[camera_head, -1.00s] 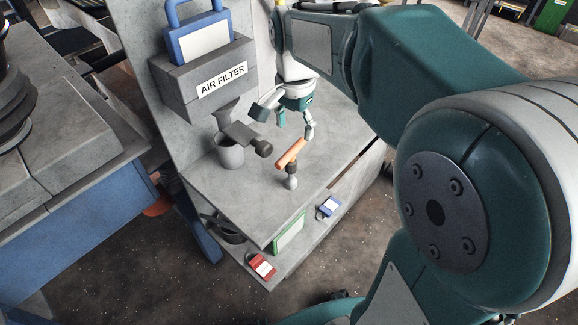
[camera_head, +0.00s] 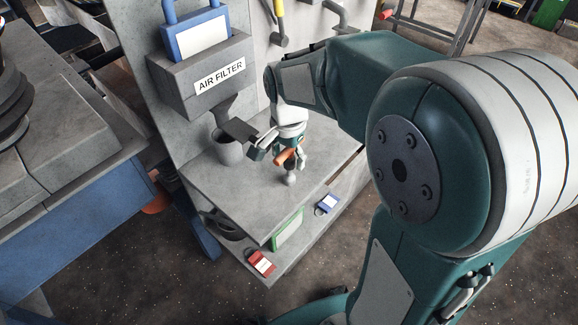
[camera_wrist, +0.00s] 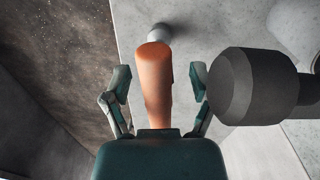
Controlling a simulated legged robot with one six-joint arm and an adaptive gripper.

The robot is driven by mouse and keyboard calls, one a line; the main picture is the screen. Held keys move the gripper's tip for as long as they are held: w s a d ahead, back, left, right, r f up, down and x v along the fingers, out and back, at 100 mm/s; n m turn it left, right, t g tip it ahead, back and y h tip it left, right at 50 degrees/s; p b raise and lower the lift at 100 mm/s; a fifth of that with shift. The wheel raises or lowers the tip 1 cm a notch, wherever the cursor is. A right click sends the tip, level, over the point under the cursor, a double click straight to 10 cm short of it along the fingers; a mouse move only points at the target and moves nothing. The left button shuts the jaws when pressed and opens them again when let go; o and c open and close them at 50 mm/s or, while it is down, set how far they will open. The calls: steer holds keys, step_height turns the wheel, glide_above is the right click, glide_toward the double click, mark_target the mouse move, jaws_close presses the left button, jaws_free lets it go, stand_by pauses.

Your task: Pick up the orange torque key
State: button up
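The orange torque key (camera_head: 286,156) stands on the grey bench top (camera_head: 240,190), its orange handle uppermost on a pale foot. In the wrist view its orange handle (camera_wrist: 155,80) lies between my gripper's two fingers, with a gap showing on each side. My gripper (camera_wrist: 158,92) is open around the handle. In the head view my gripper (camera_head: 284,153) is at the torque key and partly hides it.
A dark mallet-like tool (camera_wrist: 240,87) is close beside the right finger; it leans from a grey cup (camera_head: 228,150). The AIR FILTER box (camera_head: 205,80) is behind. The bench top's front is clear.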

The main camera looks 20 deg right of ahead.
jaws_close()
steer(key=shift+r, duration=0.15)
steer(key=shift+r, duration=0.25)
step_height(320, 180, up, 2)
steer(key=shift+r, duration=0.2)
steer(key=s+r, duration=1)
steer(key=s, duration=0.4)
